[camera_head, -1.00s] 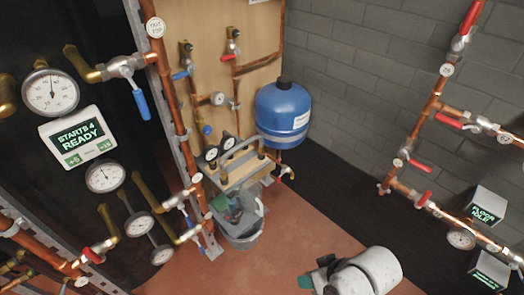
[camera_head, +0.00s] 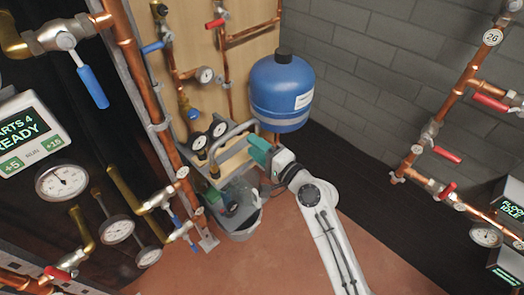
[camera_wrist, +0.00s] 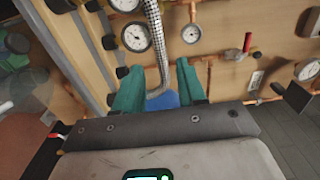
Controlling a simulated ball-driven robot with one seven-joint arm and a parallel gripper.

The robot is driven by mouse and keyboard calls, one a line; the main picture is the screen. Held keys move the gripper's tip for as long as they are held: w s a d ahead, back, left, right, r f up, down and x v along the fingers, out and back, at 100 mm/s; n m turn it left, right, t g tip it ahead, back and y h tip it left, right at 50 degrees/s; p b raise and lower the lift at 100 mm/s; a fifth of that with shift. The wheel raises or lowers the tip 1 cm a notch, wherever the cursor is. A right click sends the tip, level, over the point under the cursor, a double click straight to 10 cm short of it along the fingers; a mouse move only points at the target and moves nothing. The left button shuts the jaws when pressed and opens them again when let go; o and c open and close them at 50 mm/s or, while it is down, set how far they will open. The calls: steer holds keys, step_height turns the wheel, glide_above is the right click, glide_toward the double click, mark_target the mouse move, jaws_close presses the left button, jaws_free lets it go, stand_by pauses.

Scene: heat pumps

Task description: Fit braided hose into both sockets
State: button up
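A silver braided hose (camera_wrist: 155,45) comes down from the top edge of the wrist view and bends near its lower end. My gripper (camera_wrist: 160,82) has two teal fingers spread apart, with the hose's lower part showing in the gap between them. I cannot tell how deep the hose lies there, and the fingers do not look closed on it. In the head view my gripper (camera_head: 260,151) is beside the wooden pump stand, near a grey arched tube (camera_head: 230,134) that may be this hose. I cannot make out the two sockets for certain.
A blue tank (camera_head: 282,90) stands just behind my gripper. Two gauges (camera_head: 209,136) sit on the stand's left, with a grey bucket (camera_head: 242,228) below. Copper pipes with valves (camera_head: 150,110) rise at left. The red floor (camera_head: 280,245) is open in front.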

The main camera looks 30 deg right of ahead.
mark_target(237, 132)
steer(key=shift+b+x, duration=0.45)
steer(key=shift+x, duration=3.65)
steer(key=shift+c, duration=0.2)
jaws_close()
steer(key=shift+r, duration=0.15)
steer(key=shift+r+p, duration=1.85)
